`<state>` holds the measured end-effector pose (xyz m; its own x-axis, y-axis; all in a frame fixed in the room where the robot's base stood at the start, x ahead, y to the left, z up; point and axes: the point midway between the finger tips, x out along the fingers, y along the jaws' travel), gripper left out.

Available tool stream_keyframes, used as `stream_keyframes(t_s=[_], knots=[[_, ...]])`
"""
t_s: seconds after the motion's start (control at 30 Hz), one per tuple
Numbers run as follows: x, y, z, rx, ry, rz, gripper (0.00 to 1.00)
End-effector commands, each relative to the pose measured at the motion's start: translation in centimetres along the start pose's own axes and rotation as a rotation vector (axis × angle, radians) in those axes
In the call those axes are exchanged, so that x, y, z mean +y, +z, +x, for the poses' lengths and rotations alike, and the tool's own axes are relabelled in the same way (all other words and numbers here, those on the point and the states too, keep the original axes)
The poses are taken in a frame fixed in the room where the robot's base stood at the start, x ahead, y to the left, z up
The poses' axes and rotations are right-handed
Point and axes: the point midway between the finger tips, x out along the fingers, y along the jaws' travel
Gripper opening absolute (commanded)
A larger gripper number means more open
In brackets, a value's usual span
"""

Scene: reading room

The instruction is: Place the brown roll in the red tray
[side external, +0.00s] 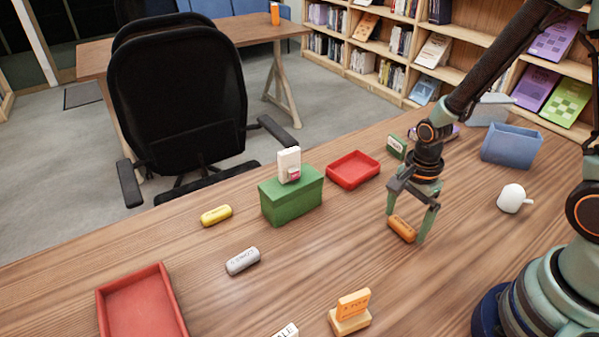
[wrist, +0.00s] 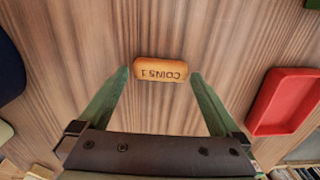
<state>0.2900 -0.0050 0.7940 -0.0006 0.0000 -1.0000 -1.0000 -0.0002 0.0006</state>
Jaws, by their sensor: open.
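The brown roll (side external: 402,229), orange-brown and marked as coins, lies on the wooden table. In the wrist view the roll (wrist: 161,70) lies crosswise between my fingertips, with a small gap at each end. My gripper (side external: 404,227) points down over it, with its fingers open on either side; it also shows in the wrist view (wrist: 160,76). A small red tray (side external: 353,169) stands empty at the table's back, left of my gripper. A red tray also shows in the wrist view (wrist: 287,101). A second, larger red tray (side external: 140,305) lies empty at the front left.
A green box (side external: 291,201) with a white item on top stands left of my gripper. A yellow roll (side external: 216,215) and a grey roll (side external: 243,261) lie further left. An orange block stand (side external: 350,313) is in front. A white mug (side external: 513,198) and blue bin (side external: 511,147) stand right.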

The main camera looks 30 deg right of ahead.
Motion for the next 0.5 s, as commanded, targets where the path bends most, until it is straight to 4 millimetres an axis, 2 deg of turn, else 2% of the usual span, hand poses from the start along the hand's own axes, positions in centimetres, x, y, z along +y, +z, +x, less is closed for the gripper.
stream_keyframes(t_s=[0.33, 0.37, 0.5], knots=[[-0.02, -0.01, 0.54, 0.0, -0.001, 0.0, 1.0], [-0.02, -0.01, 0.54, 0.0, -0.001, 0.0, 0.92], [-0.02, -0.01, 0.53, 0.0, -0.001, 0.0, 0.39]])
